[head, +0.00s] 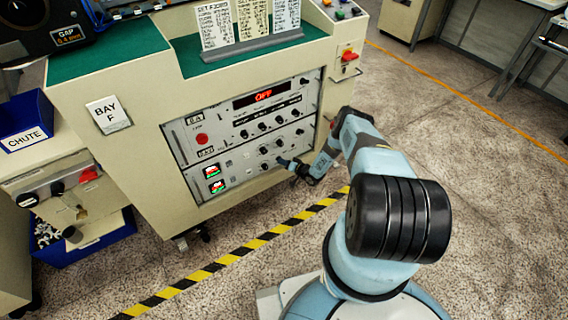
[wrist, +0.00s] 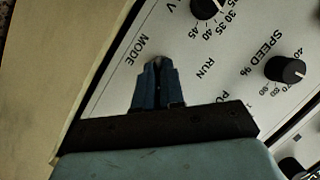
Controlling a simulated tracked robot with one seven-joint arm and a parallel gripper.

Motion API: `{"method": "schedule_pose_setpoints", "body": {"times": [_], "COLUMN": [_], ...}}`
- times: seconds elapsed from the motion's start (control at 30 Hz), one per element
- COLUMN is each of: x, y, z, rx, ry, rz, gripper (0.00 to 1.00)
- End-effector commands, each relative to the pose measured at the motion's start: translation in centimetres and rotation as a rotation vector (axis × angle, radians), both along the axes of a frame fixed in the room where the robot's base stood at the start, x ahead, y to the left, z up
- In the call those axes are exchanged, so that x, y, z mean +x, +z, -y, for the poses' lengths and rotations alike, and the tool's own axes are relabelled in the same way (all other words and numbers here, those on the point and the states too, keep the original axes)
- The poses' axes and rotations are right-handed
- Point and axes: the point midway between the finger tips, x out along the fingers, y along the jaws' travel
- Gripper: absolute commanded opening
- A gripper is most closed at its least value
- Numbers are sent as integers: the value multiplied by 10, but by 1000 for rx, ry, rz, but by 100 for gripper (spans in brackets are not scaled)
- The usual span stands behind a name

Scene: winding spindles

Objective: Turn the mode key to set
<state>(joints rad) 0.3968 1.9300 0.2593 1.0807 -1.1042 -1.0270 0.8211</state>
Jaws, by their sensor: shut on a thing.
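My gripper (wrist: 158,72) is at the lower part of the white control panel (wrist: 120,75), and its dark blue fingers are closed together beside the MODE and RUN labels. The mode key is hidden by the fingers, so its turn angle cannot be read. In the head view my gripper (head: 284,162) reaches the panel's lower right area from the right. The panel's red display (head: 264,95) reads OFF.
A black SPEED % knob (wrist: 285,69) sits to the right of my fingers, and another black knob (wrist: 207,8) is above them. Yellow-black floor tape (head: 240,250) runs in front.

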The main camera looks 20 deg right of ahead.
Motion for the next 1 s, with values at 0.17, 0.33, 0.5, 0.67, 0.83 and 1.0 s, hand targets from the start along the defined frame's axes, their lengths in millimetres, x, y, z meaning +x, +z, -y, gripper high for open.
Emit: {"method": "schedule_pose_setpoints", "body": {"times": [0.17,0.33,0.5,0.67,0.83,1.0], "x": [2,2,2,2,1,0], "y": [0,0,0,0,0,0], "z": [4,4,5,4,3,3], "rx": [10,12,12,12,13,13], "ry": [-6,-7,-8,-6,-5,-4], "rz": [-4,-4,-5,-3,-5,-4], "gripper": [0,0,9,25,34,34]}}
